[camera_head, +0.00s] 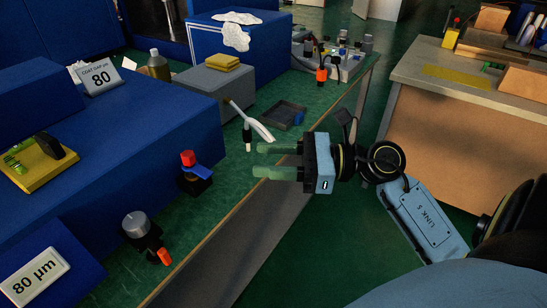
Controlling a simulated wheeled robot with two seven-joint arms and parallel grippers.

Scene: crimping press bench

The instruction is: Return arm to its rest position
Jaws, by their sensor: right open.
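My right arm comes in from the right side of the head view. My right gripper (260,160) has two pale green fingers that point left and stand apart, with nothing between them. It shows over the front edge of the green bench (225,200), near a small black-and-white upright piece (247,138) and a white curved handle (260,124). I cannot tell whether the fingers touch anything there. My left gripper is not in view.
A large blue block (130,130) fills the left, with a red-and-blue switch (195,172) and a knob (135,225) beside it. A dark tray (284,115) lies behind the gripper. Another bench (440,125) stands right. Green floor (320,240) between them is clear.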

